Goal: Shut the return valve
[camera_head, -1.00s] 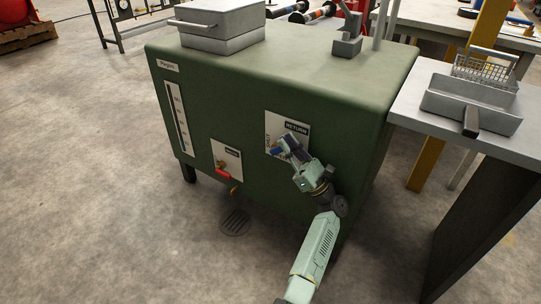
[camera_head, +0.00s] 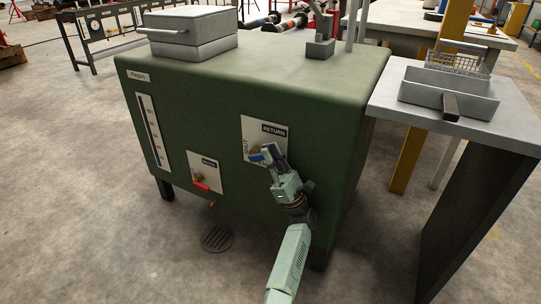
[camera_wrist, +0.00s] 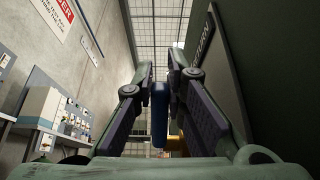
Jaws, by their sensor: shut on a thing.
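The return valve sits on a white plate (camera_head: 265,132) marked RETURN, with SHUT lettered at its left side, on the front of the green tank (camera_head: 215,125). My gripper (camera_head: 268,154) is at this plate and covers much of the valve. A bit of blue handle (camera_head: 255,157) shows at the gripper's left. In the wrist view, the blue handle (camera_wrist: 159,115) stands upright between the two dark fingers of my gripper (camera_wrist: 160,78), which are shut on it. The RETURN plate (camera_wrist: 205,45) is close by on the right. The handle's pivot is hidden.
A second valve with a red handle (camera_head: 207,187) is on a smaller plate to the lower left. A grey side table (camera_head: 410,110) with a tray (camera_head: 450,100) stands at the right. A floor drain (camera_head: 217,238) lies in front of the tank. The floor at left is clear.

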